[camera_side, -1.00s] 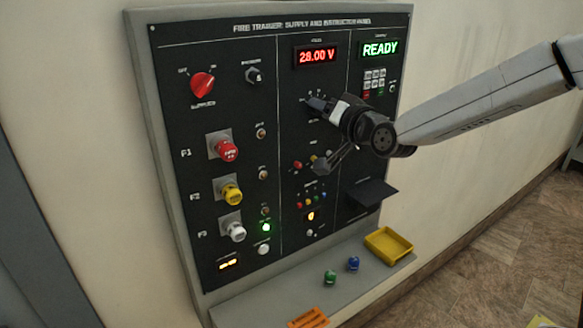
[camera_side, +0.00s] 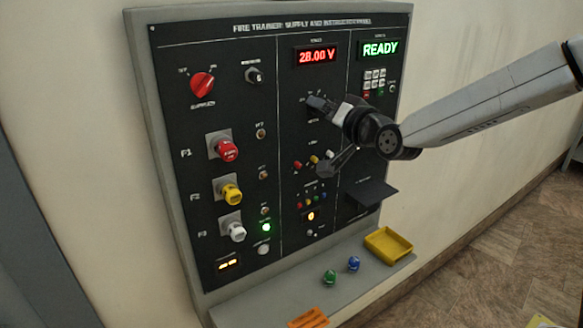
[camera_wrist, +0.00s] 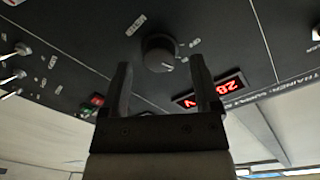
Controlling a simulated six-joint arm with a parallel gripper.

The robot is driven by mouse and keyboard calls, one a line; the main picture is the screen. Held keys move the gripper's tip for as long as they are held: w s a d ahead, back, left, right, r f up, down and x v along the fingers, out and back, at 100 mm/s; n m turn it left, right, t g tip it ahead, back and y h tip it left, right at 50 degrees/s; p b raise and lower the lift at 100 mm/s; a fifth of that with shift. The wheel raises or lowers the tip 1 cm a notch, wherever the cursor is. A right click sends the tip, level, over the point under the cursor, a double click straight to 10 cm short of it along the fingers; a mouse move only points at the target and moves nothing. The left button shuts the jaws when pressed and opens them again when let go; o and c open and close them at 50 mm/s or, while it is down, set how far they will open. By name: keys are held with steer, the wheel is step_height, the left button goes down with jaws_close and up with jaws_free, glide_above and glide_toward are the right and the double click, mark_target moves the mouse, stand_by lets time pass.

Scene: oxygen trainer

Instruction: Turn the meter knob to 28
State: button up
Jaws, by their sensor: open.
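The meter knob (camera_wrist: 158,52) is a dark round knob with a light pointer mark, seen in the wrist view just beyond my fingertips. My gripper (camera_wrist: 160,64) is open, with one finger on each side of the knob in that view; the knob appears clear of both fingers. In the side view my gripper (camera_side: 328,134) is at the panel's middle column, and its upper finger hides most of the knob. The red meter display (camera_side: 317,56) above reads 28.00 V; part of it also shows in the wrist view (camera_wrist: 218,90).
The green display (camera_side: 380,49) reads READY. A red supply knob (camera_side: 202,85) and red, yellow and white knobs are on the left. A small dark shelf (camera_side: 371,192) juts out below my gripper. The lower ledge holds a yellow tray (camera_side: 388,243) and green and blue pieces.

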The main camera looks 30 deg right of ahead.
steer(key=s, duration=0.6)
steer(key=shift+s, duration=0.4)
steer(key=shift+a, duration=0.1)
steer(key=s+d+f+n+g+y, duration=0.1)
steer(key=s+f+n+g, duration=0.1)
steer(key=f+g, duration=0.35)
steer(key=s+d+f+n+g, duration=0.1)
steer(key=s+f+n+g, duration=0.15)
steer(key=f, duration=0.65)
steer(key=s+d+f+n+g, duration=0.3)
steer(key=s+d+f+g, duration=0.1)
steer(key=s+f+g, duration=0.3)
steer(key=s+f, duration=0.2)
steer(key=s, duration=0.2)
